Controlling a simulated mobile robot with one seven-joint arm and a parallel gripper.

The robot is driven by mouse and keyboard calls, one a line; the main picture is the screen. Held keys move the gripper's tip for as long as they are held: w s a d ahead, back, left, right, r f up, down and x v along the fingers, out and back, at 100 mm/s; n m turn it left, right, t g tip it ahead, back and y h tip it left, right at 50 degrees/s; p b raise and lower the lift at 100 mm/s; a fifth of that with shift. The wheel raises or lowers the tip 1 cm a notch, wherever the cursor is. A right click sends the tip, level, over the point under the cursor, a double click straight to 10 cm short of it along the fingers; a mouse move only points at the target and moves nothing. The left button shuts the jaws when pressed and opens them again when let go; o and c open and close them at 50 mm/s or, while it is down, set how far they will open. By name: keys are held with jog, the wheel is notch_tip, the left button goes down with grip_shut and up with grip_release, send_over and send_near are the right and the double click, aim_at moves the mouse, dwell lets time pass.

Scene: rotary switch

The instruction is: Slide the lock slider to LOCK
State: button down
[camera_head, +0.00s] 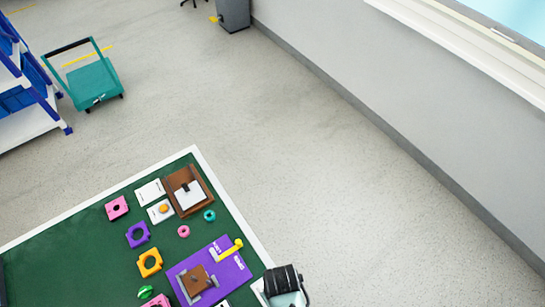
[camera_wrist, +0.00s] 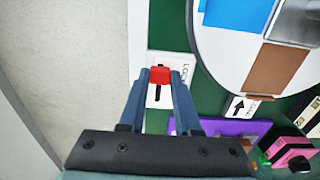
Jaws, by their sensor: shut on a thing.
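The lock slider's red knob (camera_wrist: 160,75) shows in the wrist view, upper middle. It sits in a dark slot on a white plate (camera_wrist: 154,98); part of the slot shows below the knob. The word LOCK is printed along the plate's right side, partly covered by a finger. My gripper (camera_wrist: 160,77) is shut on the red knob, with one blue-grey finger on each side. A large round white panel (camera_wrist: 204,55) with blue and brown areas lies right of the plate, cut off by the frame. The slider cannot be made out in the head view.
The green table (camera_head: 75,243) holds several colored blocks and rings, a brown box (camera_head: 203,187) and a purple board (camera_head: 234,272) with a yellow handle. In the wrist view, a pink block (camera_wrist: 288,155) lies lower right. Open floor lies beyond the table.

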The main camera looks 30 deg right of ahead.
jog(key=shift+s, duration=0.15)
jog(key=c, duration=0.6)
grip_release()
notch_tip(320, 180, up, 13)
dwell(0.5)
